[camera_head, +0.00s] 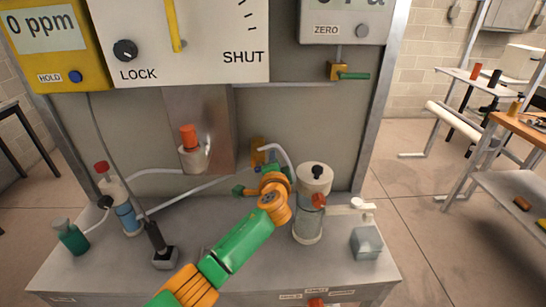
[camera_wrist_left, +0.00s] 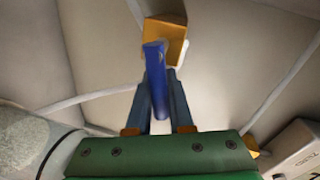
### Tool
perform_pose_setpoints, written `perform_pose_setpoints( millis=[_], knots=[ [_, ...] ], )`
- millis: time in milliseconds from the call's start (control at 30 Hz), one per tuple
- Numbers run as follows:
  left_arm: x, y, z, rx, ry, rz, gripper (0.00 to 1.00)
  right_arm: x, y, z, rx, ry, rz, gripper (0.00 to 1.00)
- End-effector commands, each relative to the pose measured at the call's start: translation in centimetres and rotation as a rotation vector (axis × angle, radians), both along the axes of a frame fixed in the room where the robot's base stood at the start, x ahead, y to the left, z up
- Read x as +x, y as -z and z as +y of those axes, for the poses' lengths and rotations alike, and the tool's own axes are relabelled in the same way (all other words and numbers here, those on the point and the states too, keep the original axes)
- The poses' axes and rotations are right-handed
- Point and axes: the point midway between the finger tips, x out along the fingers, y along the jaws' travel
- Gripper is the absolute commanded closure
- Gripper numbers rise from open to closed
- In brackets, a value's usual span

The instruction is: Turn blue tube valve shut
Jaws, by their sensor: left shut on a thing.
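The blue tube valve shows in the left wrist view as a blue lever (camera_wrist_left: 156,82) on a yellow-orange valve body (camera_wrist_left: 165,42). The lever stands between the two dark fingers of my left gripper (camera_wrist_left: 160,98), which is shut on it. In the head view my left gripper (camera_head: 265,182) reaches in from below to the wall side of the bench, left of the clear canister. The yellow valve body (camera_head: 258,150) shows just above it. My right gripper is not in view.
A clear canister (camera_head: 309,220) with a white top stands close right of my left gripper. Pale tubing (camera_head: 200,187) runs along the panel. A black-handled device (camera_head: 160,248) and bottles stand to the left. A green-handled valve (camera_head: 352,76) is higher on the right.

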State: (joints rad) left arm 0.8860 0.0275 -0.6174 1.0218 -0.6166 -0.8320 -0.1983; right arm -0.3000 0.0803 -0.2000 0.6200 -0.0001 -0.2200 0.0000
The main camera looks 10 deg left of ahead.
Motion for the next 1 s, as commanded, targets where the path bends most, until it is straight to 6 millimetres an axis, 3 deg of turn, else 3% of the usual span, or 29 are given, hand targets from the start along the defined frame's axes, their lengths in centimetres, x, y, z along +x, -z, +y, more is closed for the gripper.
perform_pose_setpoints(
  millis=[400, 967, 1000],
  knots=[
    [0.02, 0.74, -0.02, 0.164, -0.001, 0.046, 1.0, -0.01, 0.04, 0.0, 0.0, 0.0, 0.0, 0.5],
    [0.01, 0.87, -0.04, 0.186, 0.0, 0.054, 1.0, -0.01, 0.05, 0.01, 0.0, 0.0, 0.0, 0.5],
    [0.01, 0.86, -0.03, 0.186, 0.0, 0.054, 0.7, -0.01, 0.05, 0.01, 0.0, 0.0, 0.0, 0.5]
  ],
)
